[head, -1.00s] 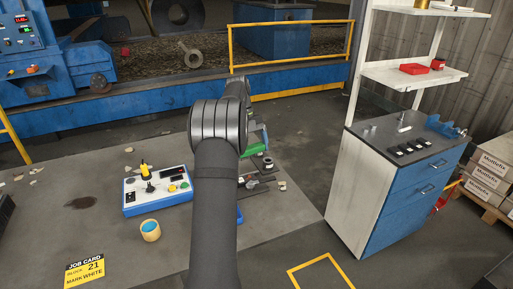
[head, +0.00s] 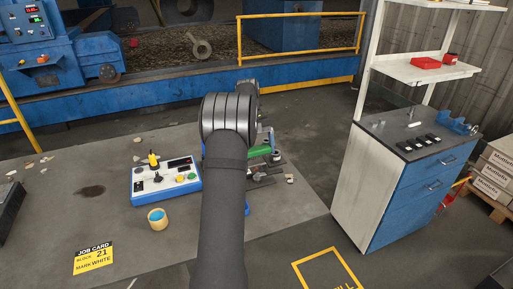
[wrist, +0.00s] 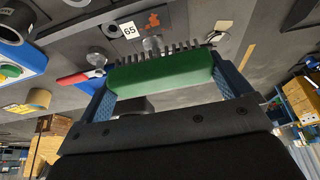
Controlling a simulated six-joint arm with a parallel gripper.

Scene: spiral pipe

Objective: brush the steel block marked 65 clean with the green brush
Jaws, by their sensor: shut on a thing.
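My gripper (wrist: 163,78) is shut on the green brush (wrist: 160,70), which lies crosswise between its blue fingers in the wrist view. The bristles point away from the gripper, toward the steel blocks. A white tag reading 65 (wrist: 130,30) lies on a dark steel block (wrist: 177,14) just beyond the bristles. An orange-red patch (wrist: 153,20) shows beside the tag. I cannot tell whether the bristles touch the block. In the head view the green brush (head: 260,151) shows right of my arm, over the dark blocks; the arm hides my gripper there.
A control box (head: 165,181) and a tan pot with blue contents (head: 157,218) stand left of my arm. A red-handled tool (wrist: 74,78) lies near the gripper's left finger. A blue-drawer cabinet (head: 405,190) stands right. A job card (head: 93,258) reads block 21, mark white.

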